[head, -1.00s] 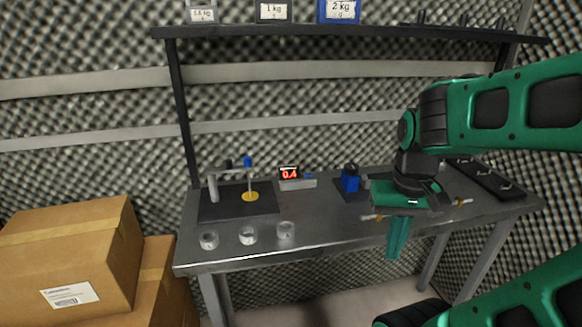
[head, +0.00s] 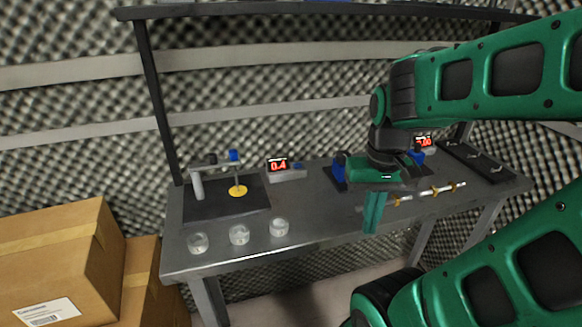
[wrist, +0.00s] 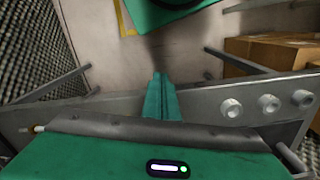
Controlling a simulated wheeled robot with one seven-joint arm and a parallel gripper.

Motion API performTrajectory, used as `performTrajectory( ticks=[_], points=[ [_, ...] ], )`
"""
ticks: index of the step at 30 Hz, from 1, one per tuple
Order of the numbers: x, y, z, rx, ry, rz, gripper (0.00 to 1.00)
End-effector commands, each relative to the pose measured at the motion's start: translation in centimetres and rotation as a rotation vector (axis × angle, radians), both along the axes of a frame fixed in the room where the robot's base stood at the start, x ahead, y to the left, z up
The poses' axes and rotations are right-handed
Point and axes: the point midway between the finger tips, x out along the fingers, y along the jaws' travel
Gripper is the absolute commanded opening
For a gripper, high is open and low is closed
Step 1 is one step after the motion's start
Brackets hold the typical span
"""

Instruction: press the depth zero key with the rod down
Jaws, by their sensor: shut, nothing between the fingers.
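A stand (head: 199,184) with a blue-topped upright rod (head: 237,172) over a yellow disc (head: 238,191) stands on a dark plate at the table's left. Beside it is a red-lit display (head: 278,165) reading 0.4, with a small blue key (head: 298,167). A second red display (head: 423,142) sits at the right, with a blue part below it, partly behind my arm. I cannot tell which key is depth zero. My gripper (head: 374,212) is shut and empty, fingers down near the table's front edge, well right of the stand. Its fingers also show in the wrist view (wrist: 161,95).
Three clear cups (head: 239,235) stand along the front left edge. A thin yellow-banded rod (head: 446,188) lies right of my gripper. A blue device (head: 338,172) is behind it. Cardboard boxes (head: 60,265) stand left of the table (head: 310,220). Front middle is clear.

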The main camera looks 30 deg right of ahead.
Motion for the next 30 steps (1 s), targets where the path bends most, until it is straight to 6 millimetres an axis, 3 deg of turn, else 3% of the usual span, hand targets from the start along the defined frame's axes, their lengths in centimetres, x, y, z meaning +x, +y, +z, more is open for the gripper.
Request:
performTrajectory(
  ticks=[7,11,14,24,30],
  points=[
    [-0.8,-0.1,0.5,-0.002,-0.017,0.001,0.0],
    [1.5,-0.7,1.0,-0.02,-0.055,0.012,0.0],
    [5.3,-1.7,1.3,-0.035,-0.112,0.03,0.0],
    [22.5,-4.1,2.7,0.034,-0.44,0.106,0.0],
    [29.9,-5.2,4.4,0.14,-0.644,0.108,0.0]
  ],
)
